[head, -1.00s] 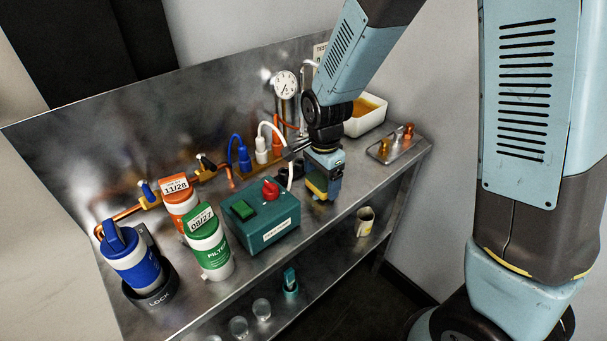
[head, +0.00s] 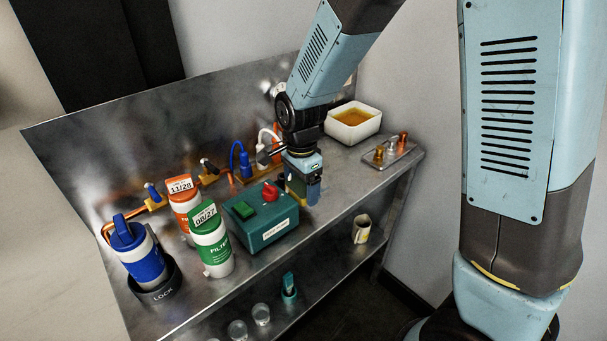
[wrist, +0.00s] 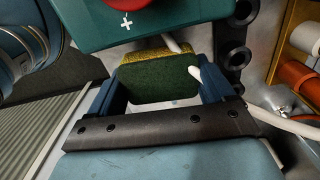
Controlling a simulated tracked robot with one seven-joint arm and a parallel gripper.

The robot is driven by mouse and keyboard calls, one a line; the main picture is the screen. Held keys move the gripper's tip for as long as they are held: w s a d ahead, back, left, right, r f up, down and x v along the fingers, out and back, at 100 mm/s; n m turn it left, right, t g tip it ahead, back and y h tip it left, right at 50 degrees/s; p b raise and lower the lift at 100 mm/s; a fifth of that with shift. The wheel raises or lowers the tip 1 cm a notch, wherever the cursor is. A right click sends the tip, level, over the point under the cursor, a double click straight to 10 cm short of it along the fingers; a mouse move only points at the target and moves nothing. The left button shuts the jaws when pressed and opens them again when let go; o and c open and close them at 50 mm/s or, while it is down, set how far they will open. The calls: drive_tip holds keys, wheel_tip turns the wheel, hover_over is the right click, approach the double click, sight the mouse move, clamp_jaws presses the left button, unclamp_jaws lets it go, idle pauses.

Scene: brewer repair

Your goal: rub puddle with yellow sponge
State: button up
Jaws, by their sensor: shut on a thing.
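The yellow sponge (wrist: 160,82) is between the blue fingers of my gripper (wrist: 158,92) in the wrist view, its dark green face towards the camera and a yellow strip along its upper edge. My gripper is shut on it. In the head view my gripper (head: 304,192) points down at the bench top, just right of the teal box; whether the sponge touches the bench I cannot tell. I cannot make out the puddle in either view; my gripper and arm cover part of the bench.
The teal box (head: 262,231) with a red knob and green switch stands close beside my gripper. A white cable (wrist: 285,119) runs near the fingers. A white basin (head: 345,134) of amber liquid and a metal tray (head: 385,158) stand to the right. Filter canisters (head: 211,252) stand left.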

sight(302, 184)
drive_tip(key=shift+r, duration=2.1)
drive_tip(key=shift+r, duration=0.1)
